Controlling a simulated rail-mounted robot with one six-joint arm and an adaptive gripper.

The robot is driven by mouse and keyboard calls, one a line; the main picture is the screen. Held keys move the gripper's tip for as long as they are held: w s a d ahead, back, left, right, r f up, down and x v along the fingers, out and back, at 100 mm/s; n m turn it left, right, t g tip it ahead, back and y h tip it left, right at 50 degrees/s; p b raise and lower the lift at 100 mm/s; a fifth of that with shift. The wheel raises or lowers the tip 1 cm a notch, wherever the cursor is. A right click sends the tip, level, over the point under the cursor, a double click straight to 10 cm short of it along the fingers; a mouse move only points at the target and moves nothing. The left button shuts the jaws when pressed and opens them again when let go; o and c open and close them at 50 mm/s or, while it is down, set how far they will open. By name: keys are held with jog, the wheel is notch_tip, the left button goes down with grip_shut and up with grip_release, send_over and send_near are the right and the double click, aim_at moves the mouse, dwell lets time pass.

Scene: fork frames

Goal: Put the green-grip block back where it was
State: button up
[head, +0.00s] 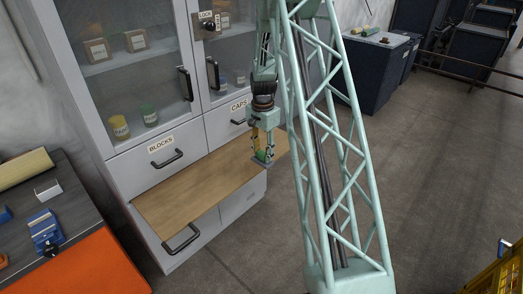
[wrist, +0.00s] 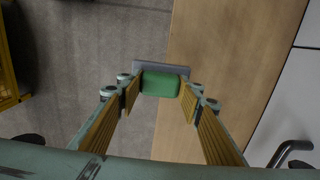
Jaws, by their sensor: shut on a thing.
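My gripper (head: 264,146) is shut on the green-grip block, pointing down at the outer edge of the wooden board, towards its right end. In the wrist view the green-grip block (wrist: 160,85) sits between the two fingers, with its grey base (wrist: 147,67) beyond the green grip. The base overlaps the border between the board (wrist: 218,75) and the floor. I cannot tell whether the base touches the board. The drawer labelled BLOCKS (head: 142,168) is shut, left of my gripper above the board (head: 190,192).
The drawer labelled CAPS (head: 222,123) is shut. The grey cabinet (head: 103,132) has glass doors with jars and boxes behind them. Handles (head: 181,240) stick out from the drawers. A dark bench (head: 75,195) with tools stands at left. The board is otherwise bare.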

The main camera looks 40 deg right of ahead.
jog(key=shift+w, duration=0.15)
jog(key=w+d, duration=0.3)
jog(key=w, duration=0.1)
jog(key=w+d+f+b, duration=0.1)
jog(key=w+d, duration=0.5)
jog(key=w, duration=0.1)
jog(key=shift+w+d+f+b, duration=0.2)
jog(key=shift+w+d+b, duration=0.1)
jog(key=shift+w+b, duration=0.1)
jog(key=shift+w+d, duration=0.15)
jog(key=shift+w, duration=0.05)
jog(key=shift+f+b, duration=0.5)
jog(key=shift+f, duration=1.3)
jog(key=shift+f, duration=0.1)
jog(key=o, duration=1)
jog(key=shift+c, duration=0.2)
